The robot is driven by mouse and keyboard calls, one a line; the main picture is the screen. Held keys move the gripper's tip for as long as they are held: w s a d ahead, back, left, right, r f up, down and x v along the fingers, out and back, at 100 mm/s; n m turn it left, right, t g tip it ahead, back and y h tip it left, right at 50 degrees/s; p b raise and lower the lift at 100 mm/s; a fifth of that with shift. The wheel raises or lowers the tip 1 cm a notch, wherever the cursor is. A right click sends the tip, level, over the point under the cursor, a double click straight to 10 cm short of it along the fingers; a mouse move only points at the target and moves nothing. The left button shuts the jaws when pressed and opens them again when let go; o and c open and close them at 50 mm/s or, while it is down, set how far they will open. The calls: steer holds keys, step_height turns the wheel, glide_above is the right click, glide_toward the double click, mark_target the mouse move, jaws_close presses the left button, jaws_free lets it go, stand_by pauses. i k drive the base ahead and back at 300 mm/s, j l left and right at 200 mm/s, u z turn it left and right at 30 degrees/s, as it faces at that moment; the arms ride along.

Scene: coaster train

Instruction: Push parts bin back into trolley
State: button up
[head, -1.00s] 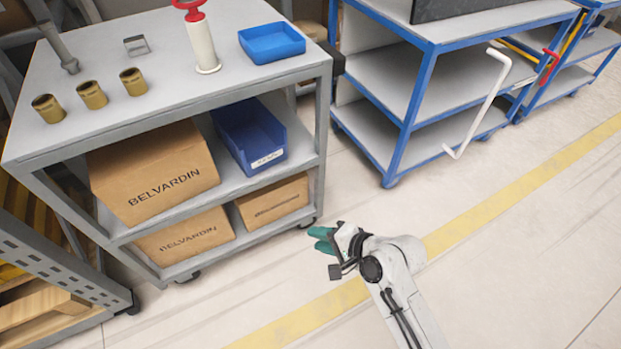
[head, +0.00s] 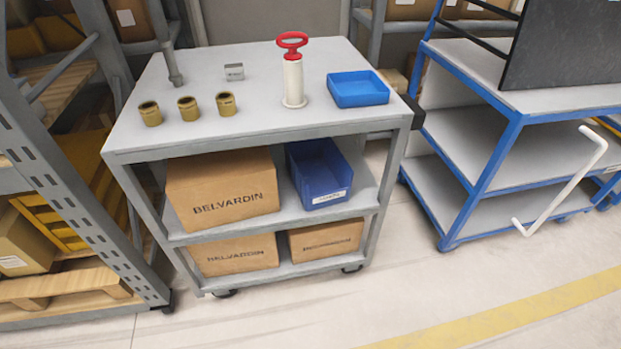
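The blue parts bin (head: 322,176) sits on the middle shelf of the grey trolley (head: 262,133). A white label is on its front. It stands to the right of a large cardboard box marked BELVARDIN (head: 222,190), and its front end is near the shelf's front edge. The bin's rear part is in shade under the top shelf. My gripper is not in the head view now.
On the trolley top are several brass bushings (head: 188,108), a red-handled white pump (head: 293,78) and a blue tray (head: 358,89). A grey rack (head: 75,190) stands left, and a blue-framed cart (head: 492,155) right. The floor in front (head: 300,322) is clear.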

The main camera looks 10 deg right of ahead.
mark_target(321, 177)
steer(key=i+j+z, duration=0.2)
steer(key=z, duration=0.15)
steer(key=i+j+z, duration=0.15)
steer(key=j+z, duration=0.2)
steer(key=j, duration=0.15)
steer(key=i+j+z, duration=0.15)
steer(key=j+z, duration=0.2)
